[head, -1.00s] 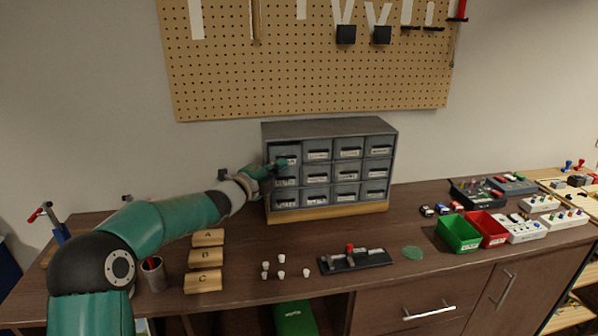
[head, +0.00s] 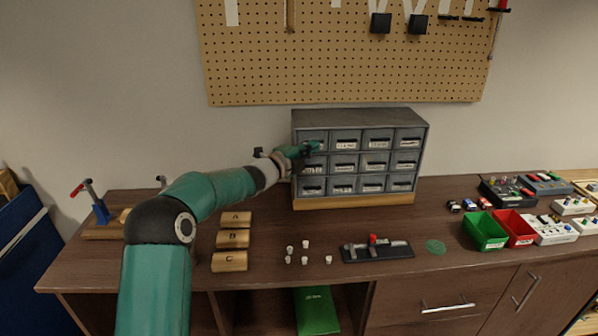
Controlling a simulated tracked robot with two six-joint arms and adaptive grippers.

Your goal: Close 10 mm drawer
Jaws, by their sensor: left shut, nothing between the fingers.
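A grey drawer cabinet (head: 359,112) with rows of small labelled drawers stands on a wooden base at the back of the workbench. The labels are too small to read, so I cannot tell which drawer is the 10 mm one. My left gripper (head: 314,147) is shut and empty at the top left drawer (head: 314,136), in front of its face and partly covering it. I cannot tell whether it touches the drawer. No drawer visibly stands far out. My right gripper is not in view.
Wooden blocks A, B and C (head: 233,238), several white pegs (head: 304,259) and a dark fixture (head: 378,252) lie in front of the cabinet. A green bin (head: 485,231) and a red bin (head: 515,229) stand to the right. A pegboard (head: 345,70) hangs behind.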

